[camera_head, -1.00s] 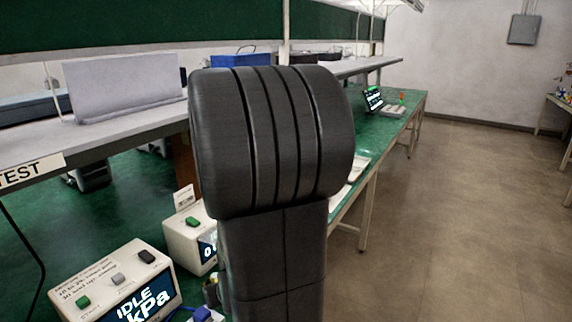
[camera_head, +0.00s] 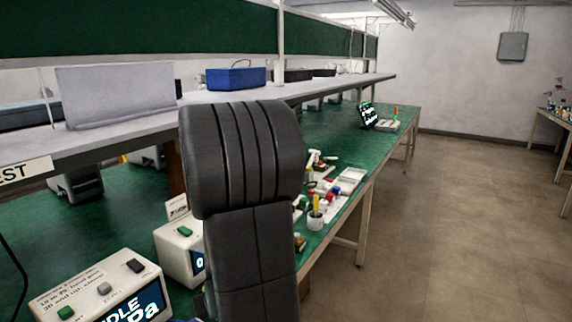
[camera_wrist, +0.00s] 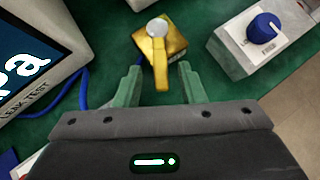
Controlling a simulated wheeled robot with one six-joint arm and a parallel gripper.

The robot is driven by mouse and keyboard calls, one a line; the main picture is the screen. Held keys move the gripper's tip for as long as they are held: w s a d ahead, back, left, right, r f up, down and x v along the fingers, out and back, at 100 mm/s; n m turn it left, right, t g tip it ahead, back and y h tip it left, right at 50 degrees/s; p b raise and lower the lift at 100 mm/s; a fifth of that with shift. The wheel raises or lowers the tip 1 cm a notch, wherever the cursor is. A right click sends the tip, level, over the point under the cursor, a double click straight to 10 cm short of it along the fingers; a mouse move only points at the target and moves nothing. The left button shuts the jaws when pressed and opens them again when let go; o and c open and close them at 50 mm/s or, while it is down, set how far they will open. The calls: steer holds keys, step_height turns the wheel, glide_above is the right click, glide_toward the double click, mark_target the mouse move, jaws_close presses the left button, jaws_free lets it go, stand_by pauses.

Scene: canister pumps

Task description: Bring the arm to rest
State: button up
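My own dark arm link fills the middle of the head view, and my gripper is hidden there. In the wrist view my gripper (camera_wrist: 160,84) has its two green fingers spread apart. A brass block with a yellow lever and a silver round top (camera_wrist: 174,36) sits just beyond the fingertips. The end of the lever reaches between the fingers with gaps on both sides, so nothing appears held.
A leak tester reading IDLE (camera_head: 98,287) stands at the front left, with a second box (camera_head: 176,250) behind it. The wrist view shows a grey box with a blue knob (camera_wrist: 254,42). A shelf (camera_head: 340,84) overhangs the green bench. Floor at right is clear.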

steer(key=p+v, duration=0.9)
steer(key=v, duration=0.5)
steer(key=b+x, duration=0.9)
steer(key=x, duration=0.5)
steer(key=shift+w+f+b, duration=0.15)
steer(key=shift+f+b, duration=0.15)
steer(key=shift+f, duration=0.05)
steer(key=shift+d+r+n+p, duration=0.1)
steer(key=shift+r+n+p, duration=0.2)
steer(key=shift+p, duration=0.05)
steer(key=shift+w+d+n+g+y, duration=0.2)
steer(key=shift+d+n+g+y, duration=0.1)
steer(key=shift+d+n+y, duration=0.2)
steer(key=shift+w+n, duration=0.1)
steer(key=shift+n, duration=0.2)
